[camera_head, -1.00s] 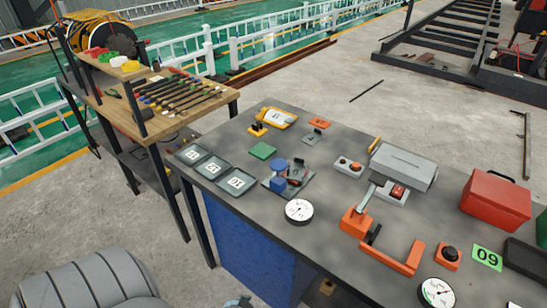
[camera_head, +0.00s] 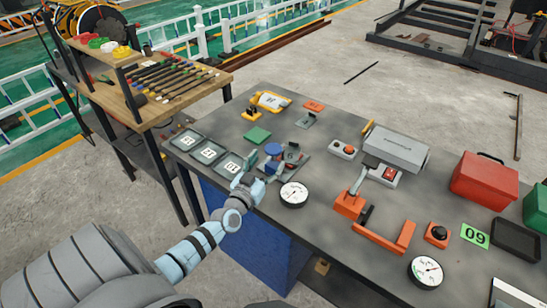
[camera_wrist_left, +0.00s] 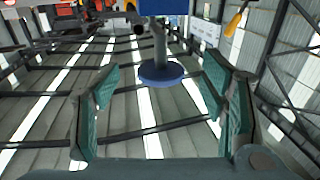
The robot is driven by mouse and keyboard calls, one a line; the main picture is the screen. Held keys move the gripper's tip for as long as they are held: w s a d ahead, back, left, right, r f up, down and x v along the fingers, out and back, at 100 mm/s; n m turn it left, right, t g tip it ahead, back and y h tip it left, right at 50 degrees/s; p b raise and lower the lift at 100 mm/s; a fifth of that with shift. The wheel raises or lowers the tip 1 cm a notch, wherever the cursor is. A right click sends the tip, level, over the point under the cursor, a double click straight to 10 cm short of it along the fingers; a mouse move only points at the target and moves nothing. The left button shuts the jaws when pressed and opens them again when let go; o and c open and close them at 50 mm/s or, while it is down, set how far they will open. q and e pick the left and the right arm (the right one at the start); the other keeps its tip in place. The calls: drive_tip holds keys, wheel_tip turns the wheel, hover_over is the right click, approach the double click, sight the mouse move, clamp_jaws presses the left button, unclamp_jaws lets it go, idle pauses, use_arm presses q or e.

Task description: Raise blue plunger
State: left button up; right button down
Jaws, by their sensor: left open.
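The blue plunger (camera_head: 273,149) stands on a small dark fixture plate near the table's left front edge. My left gripper (camera_head: 262,168) is close in front of it, with its arm coming in from the lower left. The left wrist view looks inverted: the plunger's round blue cap (camera_wrist_left: 160,74) hangs from a grey shaft below a blue block (camera_wrist_left: 162,7). The teal fingers of my left gripper (camera_wrist_left: 160,92) are spread on either side of the cap, with gaps and no visible contact. The gripper hides part of the plunger's base in the head view. My right gripper is out of view.
Numbered grey trays (camera_head: 211,153) lie left of the plunger. A green pad (camera_head: 257,135) lies behind it. A white dial gauge (camera_head: 294,195) sits close to its right. An orange-handled device (camera_head: 350,204) and a red box (camera_head: 484,182) stand farther right.

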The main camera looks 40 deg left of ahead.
sight(273, 160)
use_arm(q)
drive_tip(key=x, duration=0.1)
drive_tip(key=b+x, duration=0.1)
drive_tip(key=x, duration=0.2)
drive_tip(key=shift+w+a+f+b, duration=0.1)
drive_tip(key=shift+w+f+b, duration=0.2)
drive_tip(key=shift+w+f, duration=0.05)
drive_tip(key=shift+w+r, duration=0.15)
drive_tip(key=shift+w, duration=0.05)
drive_tip(key=shift+r, duration=0.1)
drive_tip(key=shift+a, duration=0.1)
drive_tip(key=c, duration=1)
drive_tip(key=shift+s+a+f, duration=0.15)
drive_tip(key=shift+a+f, duration=0.05)
clamp_jaws()
